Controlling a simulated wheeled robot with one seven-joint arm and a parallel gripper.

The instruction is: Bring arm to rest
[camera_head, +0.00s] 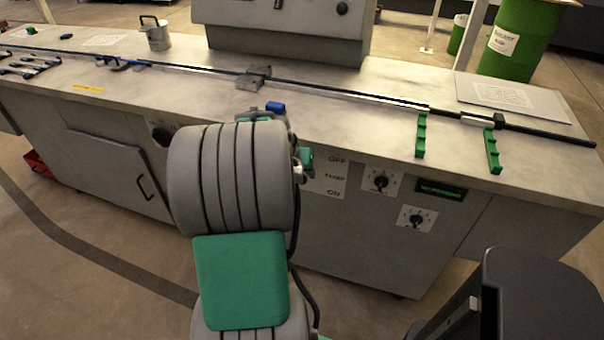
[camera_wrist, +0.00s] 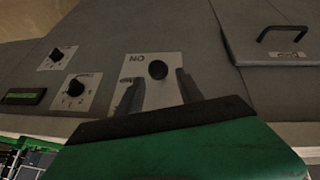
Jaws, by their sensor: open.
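My arm reaches forward to the front face of the machine cabinet (camera_head: 110,125), and in the head view it hides my gripper. In the wrist view, which is upside down, my gripper (camera_wrist: 158,90) has its two dark fingers spread apart with nothing between them. The fingers are in front of a pale switch panel (camera_wrist: 136,66) with a round black knob (camera_wrist: 158,70), which shows just beyond the fingertips. I cannot tell whether they touch the panel. In the head view the panel (camera_head: 338,183) reads OFF, PUMP and ON, and its knob is hidden by my arm.
Two dials (camera_head: 381,181) (camera_head: 417,217) and a green-lit display (camera_head: 441,189) sit right of the panel. A handled door (camera_head: 120,165) is at left. On the worktop (camera_head: 390,85) lie a long rod (camera_head: 330,90), green brackets (camera_head: 421,135) and a metal jug (camera_head: 156,36).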

